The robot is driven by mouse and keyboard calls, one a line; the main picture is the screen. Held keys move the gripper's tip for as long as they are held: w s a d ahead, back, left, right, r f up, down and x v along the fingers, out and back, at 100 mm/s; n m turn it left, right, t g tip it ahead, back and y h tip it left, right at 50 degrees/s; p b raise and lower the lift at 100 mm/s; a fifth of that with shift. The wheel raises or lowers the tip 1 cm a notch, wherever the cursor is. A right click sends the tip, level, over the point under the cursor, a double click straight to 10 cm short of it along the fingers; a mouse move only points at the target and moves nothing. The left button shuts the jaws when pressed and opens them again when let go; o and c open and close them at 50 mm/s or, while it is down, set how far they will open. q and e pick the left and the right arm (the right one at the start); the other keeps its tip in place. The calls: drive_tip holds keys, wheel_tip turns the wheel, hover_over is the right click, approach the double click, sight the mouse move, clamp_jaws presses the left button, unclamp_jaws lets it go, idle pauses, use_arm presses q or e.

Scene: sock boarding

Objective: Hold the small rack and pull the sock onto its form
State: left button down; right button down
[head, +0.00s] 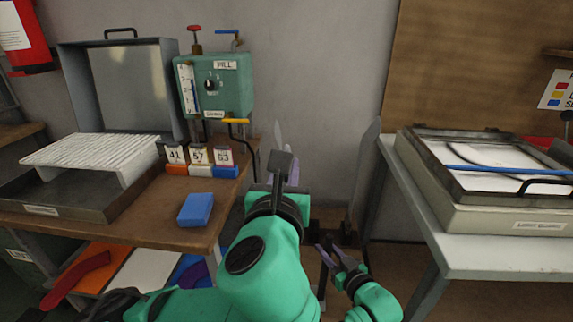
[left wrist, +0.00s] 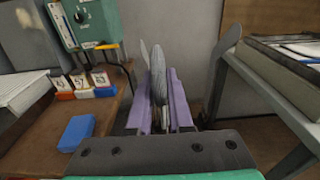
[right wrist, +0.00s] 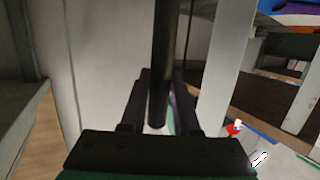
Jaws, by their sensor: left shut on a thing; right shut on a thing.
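My left gripper (left wrist: 166,76), with purple fingers, is shut on a grey, faintly ribbed piece that looks like the sock (left wrist: 159,88). Pale, thin upright forms (left wrist: 222,75) stand just beyond it; how far the sock sits on one cannot be told. In the head view a pale form (head: 364,175) shows right of my left arm, which hides the sock. My right gripper (head: 336,248) is low, right of my left wrist. In the right wrist view it is shut on a dark upright post (right wrist: 161,55) of the small rack, whose base is mostly hidden.
A wooden bench at left (head: 130,228) carries a blue block (head: 196,208), a white ribbed panel (head: 90,152) and a green fill box (head: 215,85). A pale table (head: 500,255) with a shallow framed box (head: 480,215) stands at right. My arms work in the gap between.

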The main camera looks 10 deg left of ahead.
use_arm(q)
drive_tip(key=shift+f, duration=2)
drive_tip(key=c, duration=0.7)
unclamp_jaws()
drive_tip(key=shift+c, duration=0.2)
drive_tip(key=s, duration=0.7)
drive_tip(key=shift+s+r, duration=0.2)
drive_tip(key=shift+s, duration=0.1)
